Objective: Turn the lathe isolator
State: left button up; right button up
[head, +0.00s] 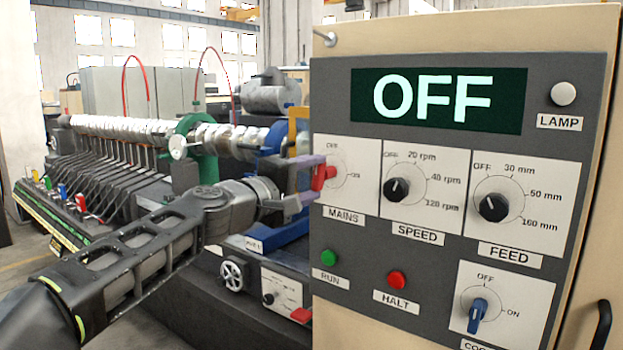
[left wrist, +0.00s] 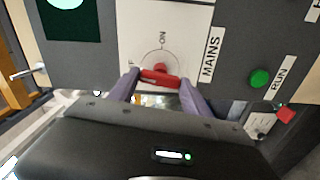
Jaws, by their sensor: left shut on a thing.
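The lathe isolator is the red MAINS knob (head: 323,178) on a white plate at the left of the control panel, marked OFF and ON. My left gripper (head: 309,182) reaches it from the left and is shut on it. In the left wrist view the red knob (left wrist: 160,77) lies between the two purple-grey fingers of the left gripper (left wrist: 158,81). The knob's bar lies across from ON, with one end near the partly hidden OFF mark. The panel display (head: 440,99) reads OFF. My right gripper is not in view.
The SPEED knob (head: 397,190) and FEED knob (head: 494,207) are right of MAINS. The green RUN button (head: 328,258) and red HALT button (head: 397,280) sit below. A blue coolant knob (head: 477,315) is lower right. The lathe (head: 160,130) stands behind my left arm.

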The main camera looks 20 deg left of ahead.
pick_arm(q)
jog(key=shift+n, duration=0.8)
jog(key=o, duration=1.4)
jog(key=shift+c, duration=0.2)
jog(key=b+v, duration=0.1)
jog(key=v, duration=0.7)
jog(key=shift+w, duration=0.1)
